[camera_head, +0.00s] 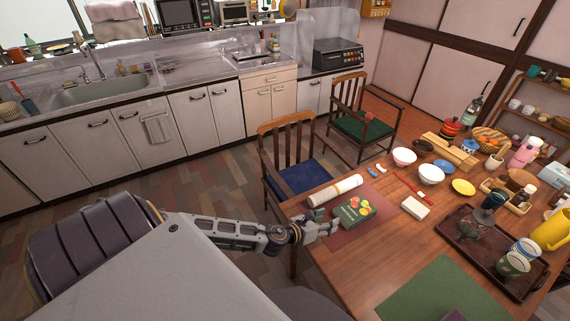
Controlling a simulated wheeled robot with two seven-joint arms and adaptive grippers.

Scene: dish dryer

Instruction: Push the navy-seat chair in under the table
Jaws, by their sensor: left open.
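The navy-seat chair (296,179) stands at the table's far-left side, its slatted wooden back toward the kitchen counter. The right part of its navy seat meets or passes behind the table edge in the picture. I cannot tell how far under it reaches. The wooden table (385,255) fills the right of the view. My right gripper is not in view.
A green-seat chair (362,128) stands farther along the table's far side. A rolled paper (335,191), bowls (431,174) and a dark tray (470,245) with cups crowd the tabletop. Open floor (205,180) lies between the chair and the cabinets.

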